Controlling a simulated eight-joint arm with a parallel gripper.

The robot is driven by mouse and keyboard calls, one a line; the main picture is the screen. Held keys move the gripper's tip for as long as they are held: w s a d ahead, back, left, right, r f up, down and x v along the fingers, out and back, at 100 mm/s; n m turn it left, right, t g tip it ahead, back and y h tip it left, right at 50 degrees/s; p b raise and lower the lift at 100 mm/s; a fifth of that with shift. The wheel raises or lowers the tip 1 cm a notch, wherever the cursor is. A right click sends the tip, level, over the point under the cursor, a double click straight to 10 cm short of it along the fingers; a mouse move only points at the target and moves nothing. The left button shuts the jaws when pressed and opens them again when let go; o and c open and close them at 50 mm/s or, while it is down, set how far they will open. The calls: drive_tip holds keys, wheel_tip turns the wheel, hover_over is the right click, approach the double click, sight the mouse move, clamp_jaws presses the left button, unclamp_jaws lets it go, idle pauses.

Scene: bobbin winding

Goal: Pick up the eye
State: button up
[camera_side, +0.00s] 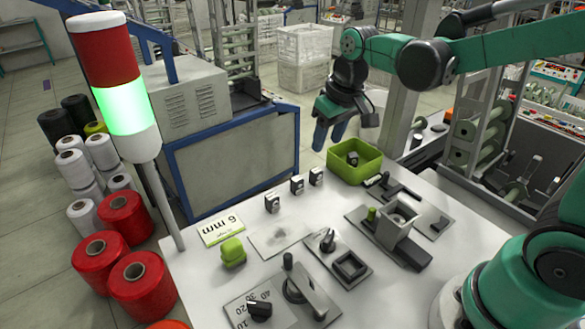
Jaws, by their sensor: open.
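The eye is probably one of the small dark-and-pale blocks; I cannot tell which one. Three of them stand in a loose row on the white table: a near block (272,202), a middle block (297,185) and a far block (316,177). A similar dark block (352,159) sits inside the green tray (343,174) at the table's far edge. My gripper (329,142) points down with its two dark blue fingers apart and nothing visible between them. It is in the air above and left of the tray, apart from the blocks.
A signal tower (124,105) lit green rises at the table's left. A 6 mm card (222,229), a green lump (232,252), a square-frame fixture (349,266) and a dial (259,309) occupy the table. A fixture with an upright box (396,222) stands right of the blocks.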

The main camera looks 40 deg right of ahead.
sight(316, 170)
drive_tip(key=w+f+g, duration=0.1)
drive_tip(key=f, duration=0.1)
drive_tip(key=w+d+f+g, duration=0.1)
drive_tip(key=w+f, duration=0.1)
drive_tip(key=w+d+f+g, duration=0.1)
drive_tip(key=f, duration=0.1)
drive_tip(key=shift+w+d+f, duration=0.1)
drive_tip(key=shift+w+f, duration=0.1)
drive_tip(key=shift+f, duration=2.95)
clamp_jaws()
